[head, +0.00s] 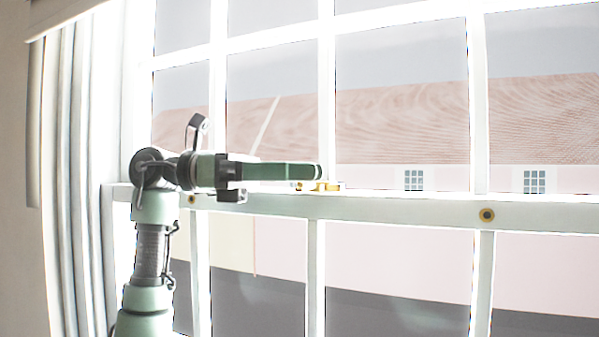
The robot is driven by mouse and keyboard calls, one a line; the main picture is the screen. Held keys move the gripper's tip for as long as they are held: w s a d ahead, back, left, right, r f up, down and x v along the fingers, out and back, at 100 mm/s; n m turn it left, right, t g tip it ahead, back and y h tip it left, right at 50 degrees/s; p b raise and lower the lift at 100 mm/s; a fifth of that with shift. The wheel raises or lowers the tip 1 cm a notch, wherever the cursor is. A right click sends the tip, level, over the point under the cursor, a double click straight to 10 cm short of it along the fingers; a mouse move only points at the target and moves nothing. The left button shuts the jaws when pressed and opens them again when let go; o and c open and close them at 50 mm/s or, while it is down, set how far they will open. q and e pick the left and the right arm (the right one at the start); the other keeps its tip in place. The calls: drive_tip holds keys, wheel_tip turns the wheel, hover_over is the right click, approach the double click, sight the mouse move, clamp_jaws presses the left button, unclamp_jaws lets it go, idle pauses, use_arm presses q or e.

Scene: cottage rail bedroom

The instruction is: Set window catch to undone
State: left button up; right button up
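The window catch (329,187) is a small brass-coloured fitting on top of the white middle rail of the window. Part of it is hidden behind or under my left gripper. My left gripper (318,172) reaches in from the left, with its fingers pointing right along the rail. The fingertips overlap the catch in the picture, just above its brass. I cannot tell whether they touch it. The fingers are seen side-on, so any gap between them does not show. My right gripper is not in view.
The white middle rail (395,207) runs across the window, with round brass fittings (487,215) on its face. White glazing bars (478,100) divide the panes. A pale curtain (72,180) hangs at the left. Buildings show outside. The space right of the gripper is clear.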

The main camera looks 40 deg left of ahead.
use_arm(q)
drive_tip(key=b+v, duration=0.1)
drive_tip(key=v, duration=0.6)
drive_tip(key=shift+a+b, duration=0.4)
